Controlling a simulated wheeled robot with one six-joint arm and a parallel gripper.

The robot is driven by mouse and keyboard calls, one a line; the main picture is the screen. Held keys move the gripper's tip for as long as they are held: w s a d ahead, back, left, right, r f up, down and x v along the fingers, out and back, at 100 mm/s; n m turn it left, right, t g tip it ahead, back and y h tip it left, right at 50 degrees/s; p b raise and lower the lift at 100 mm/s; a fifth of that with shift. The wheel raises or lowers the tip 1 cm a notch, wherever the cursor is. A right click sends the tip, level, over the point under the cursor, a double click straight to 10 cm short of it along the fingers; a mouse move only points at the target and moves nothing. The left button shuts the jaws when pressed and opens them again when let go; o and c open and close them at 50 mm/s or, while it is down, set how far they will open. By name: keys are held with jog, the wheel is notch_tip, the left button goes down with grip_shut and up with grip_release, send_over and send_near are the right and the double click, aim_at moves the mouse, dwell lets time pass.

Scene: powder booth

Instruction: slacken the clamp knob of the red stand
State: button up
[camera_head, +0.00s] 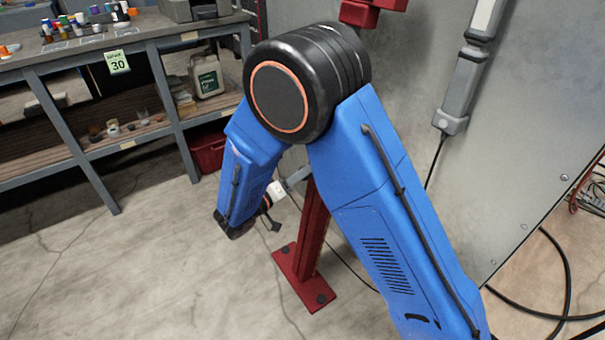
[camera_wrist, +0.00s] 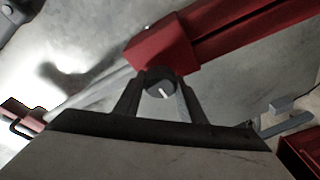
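The red stand shows in the head view as a red post (camera_head: 312,230) rising from a flat red base plate (camera_head: 305,278) on the floor. In the wrist view a red clamp block (camera_wrist: 163,50) sits on the red post (camera_wrist: 235,38). The clamp knob (camera_wrist: 160,84), dark and round with a white mark on its face, projects from this block. My gripper (camera_wrist: 161,88) has one dark finger on each side of the knob, with no clear gap visible, and looks shut on it. In the head view my own arm hides the knob and most of the gripper.
A grey workbench (camera_head: 130,38) with bottles and small pots stands at the left. A red crate (camera_head: 208,152) is on the floor beside it. A metal booth panel (camera_head: 520,130) stands behind the stand at the right. Black cables (camera_head: 535,312) lie at lower right. The left floor is clear.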

jog(key=shift+n, duration=0.3)
jog(key=shift+c, duration=0.4)
jog(key=n+y, duration=0.1)
jog(key=n, duration=0.5)
jog(key=shift+n+g+y, duration=0.3)
jog(key=shift+n+y, duration=0.1)
jog(key=n+g, duration=0.1)
jog(key=n, duration=0.4)
jog(key=shift+a+n+y, duration=0.1)
jog(key=shift+n+y, duration=0.3)
jog(key=n+g, duration=0.1)
jog(key=n, duration=0.3)
jog(key=shift+f+n+g, duration=0.1)
jog(key=shift+n+g, duration=0.6)
jog(key=shift+n, duration=0.8)
